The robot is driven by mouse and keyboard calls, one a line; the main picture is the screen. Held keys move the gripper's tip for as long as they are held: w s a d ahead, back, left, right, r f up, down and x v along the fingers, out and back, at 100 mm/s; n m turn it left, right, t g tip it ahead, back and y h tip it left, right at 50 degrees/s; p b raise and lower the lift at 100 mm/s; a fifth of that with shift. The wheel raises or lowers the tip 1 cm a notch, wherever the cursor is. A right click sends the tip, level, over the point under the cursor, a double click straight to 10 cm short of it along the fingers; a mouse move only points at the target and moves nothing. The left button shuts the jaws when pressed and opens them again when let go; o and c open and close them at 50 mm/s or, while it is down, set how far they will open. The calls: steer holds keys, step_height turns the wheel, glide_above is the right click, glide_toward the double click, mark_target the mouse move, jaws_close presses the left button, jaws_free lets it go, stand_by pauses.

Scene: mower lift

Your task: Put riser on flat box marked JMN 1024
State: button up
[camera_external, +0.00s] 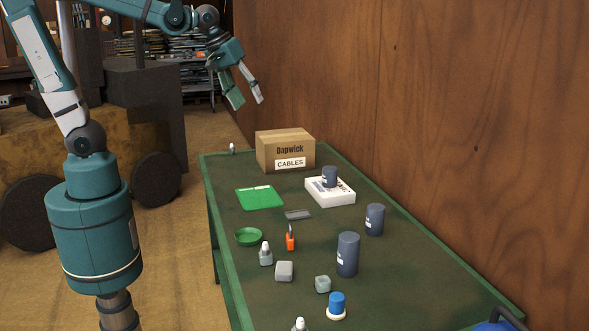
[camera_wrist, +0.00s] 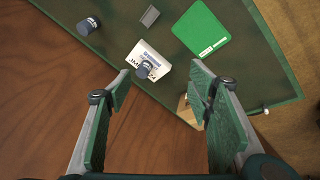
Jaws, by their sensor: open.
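The flat white box (camera_external: 342,197) lies on the green table, right of its middle line; in the wrist view its side (camera_wrist: 138,57) shows letters starting "JM", the rest partly covered or too small. A short dark grey cylinder (camera_external: 329,177) stands upright on it, also seen in the wrist view (camera_wrist: 145,69). Two more dark cylinders stand on the table, a medium one (camera_external: 375,219) and a taller one (camera_external: 348,254). Which piece is the riser I cannot tell by a mark. My gripper (camera_external: 248,101) is open and empty, high above the table's far end.
A cardboard box marked CABLES (camera_external: 285,151) stands behind the white box. A wooden wall runs along the right.

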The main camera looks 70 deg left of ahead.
steer(key=s+f+m+t, duration=0.1)
steer(key=s+m, duration=0.3)
steer(key=s, duration=0.3)
steer(key=s+d+f+m+t, duration=0.1)
steer(key=s+f+m, duration=0.1)
steer(key=s+m, duration=0.2)
steer(key=shift+s+f, duration=0.3)
steer(key=shift+s, duration=1.15)
